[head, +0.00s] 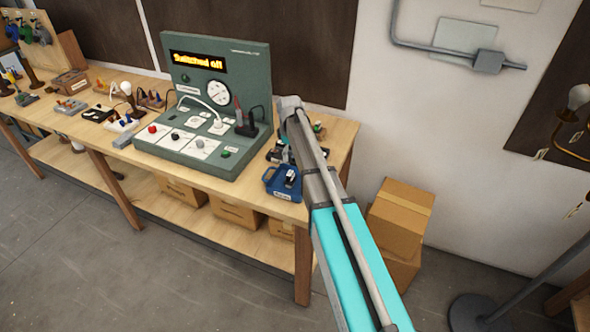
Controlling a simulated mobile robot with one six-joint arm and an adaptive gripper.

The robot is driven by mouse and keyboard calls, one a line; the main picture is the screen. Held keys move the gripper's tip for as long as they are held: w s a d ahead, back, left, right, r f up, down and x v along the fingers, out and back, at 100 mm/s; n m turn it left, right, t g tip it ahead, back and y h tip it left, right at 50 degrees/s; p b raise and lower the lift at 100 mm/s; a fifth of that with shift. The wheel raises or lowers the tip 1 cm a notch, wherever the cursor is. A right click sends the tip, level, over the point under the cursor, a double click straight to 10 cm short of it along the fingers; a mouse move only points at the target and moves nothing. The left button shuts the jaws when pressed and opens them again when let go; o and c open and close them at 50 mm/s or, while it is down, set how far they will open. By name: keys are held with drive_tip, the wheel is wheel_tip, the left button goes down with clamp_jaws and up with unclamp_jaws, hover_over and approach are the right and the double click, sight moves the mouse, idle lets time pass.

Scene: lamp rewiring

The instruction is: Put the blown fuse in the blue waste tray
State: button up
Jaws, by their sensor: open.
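The blue waste tray (270,187) stands near the front right of the bench, with a pale label on its front. My arm reaches in from the lower right, and its wrist hangs over this end of the bench. My gripper (291,176) appears as a small dark shape with a pale part at the tray, mostly covered by my arm. It is open. I cannot make out the blown fuse; whether it lies in the tray or behind my arm cannot be told.
A green test panel (216,100) with a lit "Switched off" display stands left of the tray. Dark parts and small items lie behind my arm. The wooden bench (262,212) has a narrow bare strip in front. Cardboard boxes (400,212) stand on the floor at right.

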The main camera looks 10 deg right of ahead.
drive_tip(key=s+m, duration=1)
drive_tip(key=s, duration=1.9)
drive_tip(key=shift+a+m, duration=0.2)
drive_tip(key=shift+m, duration=0.1)
